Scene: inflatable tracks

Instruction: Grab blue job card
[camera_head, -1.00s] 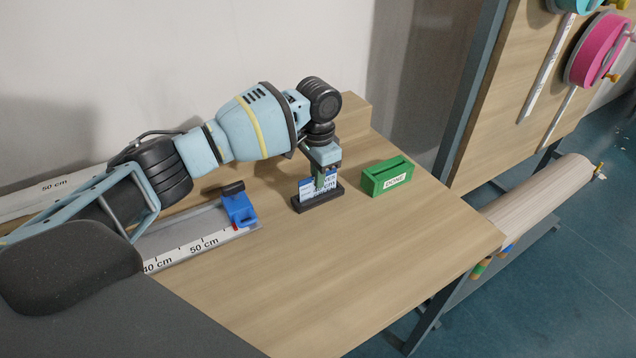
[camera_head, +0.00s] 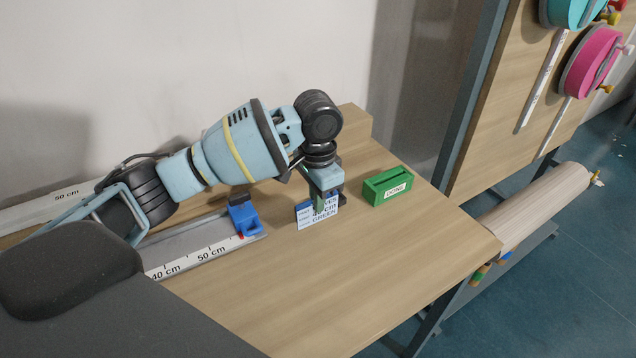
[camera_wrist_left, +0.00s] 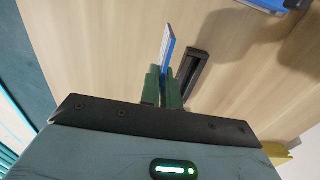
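The blue job card (camera_head: 317,213), white with a blue edge and printed text, is held upright above the wooden table. It also shows edge-on in the left wrist view (camera_wrist_left: 167,48). My left gripper (camera_head: 319,203) points down and is shut on the card's upper part. Its green fingers (camera_wrist_left: 166,84) press on both sides of the card in the wrist view. The black card holder (camera_wrist_left: 194,72) lies on the table beside the card in that view. It looks empty, and in the head view it is hidden. My right gripper is not in view.
A green slotted box marked DONE (camera_head: 388,186) stands right of the card. A blue clamp (camera_head: 243,215) sits on a metal ruler rail (camera_head: 205,258) to the left. The table's front area (camera_head: 330,290) is clear. A wooden roll (camera_head: 530,208) lies beyond the right edge.

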